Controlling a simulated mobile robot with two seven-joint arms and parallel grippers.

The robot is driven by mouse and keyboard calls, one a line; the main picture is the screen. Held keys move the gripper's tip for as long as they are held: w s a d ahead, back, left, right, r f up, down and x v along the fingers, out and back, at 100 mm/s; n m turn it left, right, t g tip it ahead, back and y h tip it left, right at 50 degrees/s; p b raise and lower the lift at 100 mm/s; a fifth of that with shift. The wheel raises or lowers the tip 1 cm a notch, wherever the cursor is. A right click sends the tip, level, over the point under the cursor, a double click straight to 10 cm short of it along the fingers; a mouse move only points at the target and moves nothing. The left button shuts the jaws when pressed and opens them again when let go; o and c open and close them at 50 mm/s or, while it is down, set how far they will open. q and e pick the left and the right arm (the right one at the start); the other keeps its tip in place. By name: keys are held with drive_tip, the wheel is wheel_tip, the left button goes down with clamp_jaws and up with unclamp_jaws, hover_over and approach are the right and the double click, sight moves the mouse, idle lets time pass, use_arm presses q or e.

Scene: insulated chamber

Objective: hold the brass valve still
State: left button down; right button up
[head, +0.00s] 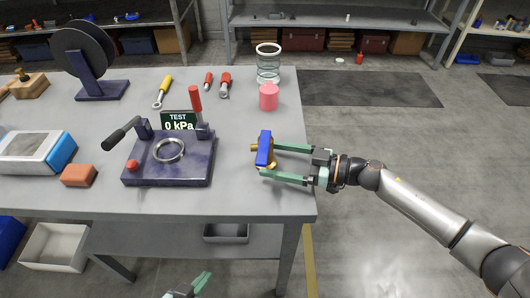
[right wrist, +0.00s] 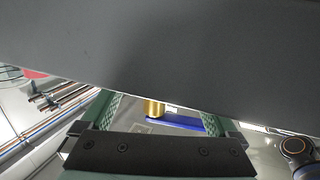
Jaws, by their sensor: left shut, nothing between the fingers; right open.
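The brass valve (head: 255,147) with its blue lever (head: 264,152) is on the grey bench near the right edge. My right gripper (head: 271,161) reaches in from the right, open, with one green finger on the far side of the valve and one on the near side. I cannot tell whether either finger touches it. In the right wrist view, the brass body (right wrist: 153,108) and blue lever (right wrist: 190,123) show between the spread fingers; a dark grey surface hides the rest. My left gripper (head: 203,281) is low in front of the bench, shut and empty.
A test rig (head: 170,185) with a metal ring and a "0 kPa" display (head: 180,121) stands left of the valve. The bench around the valve is mostly clear.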

drive_tip(key=shift+x, duration=1.25)
drive_tip(key=shift+r, duration=0.1)
drive_tip(key=c, duration=1)
clamp_jaws()
drive_tip(key=shift+s+f, duration=0.15)
drive_tip(key=shift+f, duration=0.2)
idle(0.7)
